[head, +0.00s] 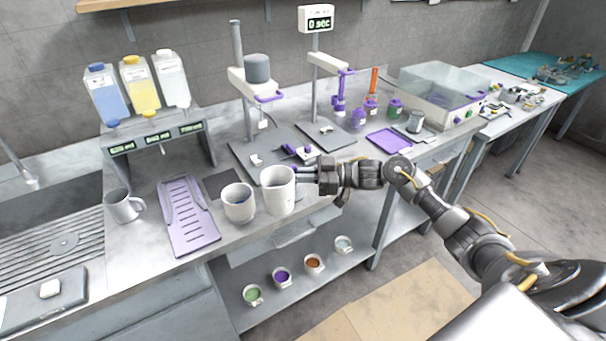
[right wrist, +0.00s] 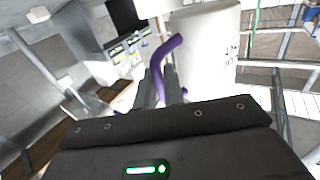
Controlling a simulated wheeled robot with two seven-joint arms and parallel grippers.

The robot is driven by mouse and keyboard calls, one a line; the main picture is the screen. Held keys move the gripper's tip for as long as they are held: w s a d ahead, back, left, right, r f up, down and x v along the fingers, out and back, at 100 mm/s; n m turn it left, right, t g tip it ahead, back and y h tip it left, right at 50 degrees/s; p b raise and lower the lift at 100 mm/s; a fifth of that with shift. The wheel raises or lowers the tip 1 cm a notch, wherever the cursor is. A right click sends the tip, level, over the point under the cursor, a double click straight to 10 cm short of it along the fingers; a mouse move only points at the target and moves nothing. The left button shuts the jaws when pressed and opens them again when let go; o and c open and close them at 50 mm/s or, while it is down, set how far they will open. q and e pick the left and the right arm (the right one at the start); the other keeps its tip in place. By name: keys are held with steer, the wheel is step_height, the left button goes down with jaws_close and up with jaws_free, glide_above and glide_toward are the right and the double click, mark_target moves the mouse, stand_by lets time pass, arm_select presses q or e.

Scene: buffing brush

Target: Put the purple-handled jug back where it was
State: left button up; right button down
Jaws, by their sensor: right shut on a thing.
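The white jug (head: 278,192) is upright at the front of the bench in the head view. In the right wrist view the white jug body (right wrist: 208,45) fills the upper middle, with its purple handle (right wrist: 166,58) toward me. My right gripper (head: 312,174) comes in from the right and is shut on the handle; its fingers (right wrist: 160,85) show around the handle in the wrist view. I cannot tell whether the jug's base touches the bench. A second white pot (head: 238,204) stands just left of the jug. My left gripper is not in view.
A lilac slotted tray (head: 188,216) and a grey mug (head: 123,206) stand to the left. Behind are dispenser bottles (head: 139,86) and two stands, one holding a grey cylinder (head: 257,68). Purple-handled brushes or tools (head: 297,152) lie behind the jug. Small cups (head: 282,277) sit on the lower shelf.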

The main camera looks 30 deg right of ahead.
mark_target(293, 190)
steer(key=shift+s+a+r, duration=0.1)
steer(key=shift+s+a, duration=0.1)
steer(key=shift+a, duration=0.25)
steer(key=shift+t, duration=0.5)
steer(key=s+a, duration=0.1)
steer(key=s, duration=0.1)
steer(key=s+a+r, duration=0.1)
steer(key=s, duration=0.1)
steer(key=s+a, duration=0.1)
steer(key=shift+s+a+r, duration=0.1)
steer(key=shift+s+r, duration=0.25)
steer(key=shift+s, duration=0.05)
steer(key=s+f+m+t+h, duration=0.1)
steer(key=s+f, duration=0.1)
steer(key=s, duration=0.6)
steer(key=shift+a+f, duration=0.15)
steer(key=shift+a, duration=0.25)
